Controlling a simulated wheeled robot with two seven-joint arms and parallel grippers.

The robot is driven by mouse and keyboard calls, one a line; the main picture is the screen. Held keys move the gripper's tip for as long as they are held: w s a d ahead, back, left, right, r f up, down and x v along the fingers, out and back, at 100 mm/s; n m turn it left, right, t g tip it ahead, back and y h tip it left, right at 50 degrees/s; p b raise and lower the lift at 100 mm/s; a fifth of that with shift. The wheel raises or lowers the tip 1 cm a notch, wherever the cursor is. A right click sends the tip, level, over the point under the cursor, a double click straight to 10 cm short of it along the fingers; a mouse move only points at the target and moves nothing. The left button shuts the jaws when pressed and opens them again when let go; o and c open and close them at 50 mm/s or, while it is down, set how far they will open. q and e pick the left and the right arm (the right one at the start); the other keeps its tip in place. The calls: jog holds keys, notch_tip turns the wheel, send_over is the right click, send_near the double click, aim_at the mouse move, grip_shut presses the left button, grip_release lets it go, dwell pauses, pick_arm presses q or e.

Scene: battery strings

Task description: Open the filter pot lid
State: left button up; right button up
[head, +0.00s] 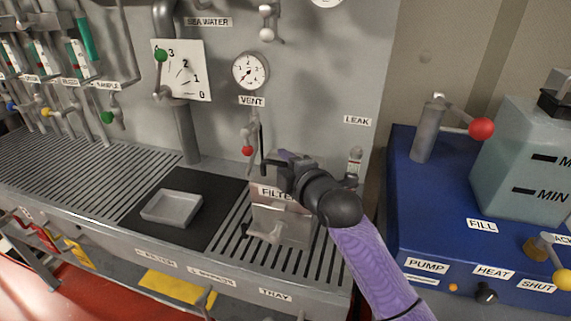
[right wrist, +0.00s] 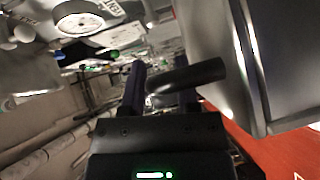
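The grey metal filter pot (head: 282,222), labelled FILTER, stands on the slatted bench in the head view. My right gripper (head: 286,163) is at the top of the pot and hides much of its lid, so I cannot tell how the lid stands. In the right wrist view my right gripper (right wrist: 162,92) has its two fingers apart. A dark round bar (right wrist: 192,74) crosses at the right finger; I cannot tell whether they touch. My left gripper is not in view.
A shallow grey tray (head: 172,207) lies on a black mat left of the pot. A vent valve with a red knob (head: 247,151) hangs behind the pot. A blue unit (head: 440,215) with a clear tank stands at the right.

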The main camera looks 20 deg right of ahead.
grip_shut()
jog(key=shift+f, duration=0.1)
dwell(1.1)
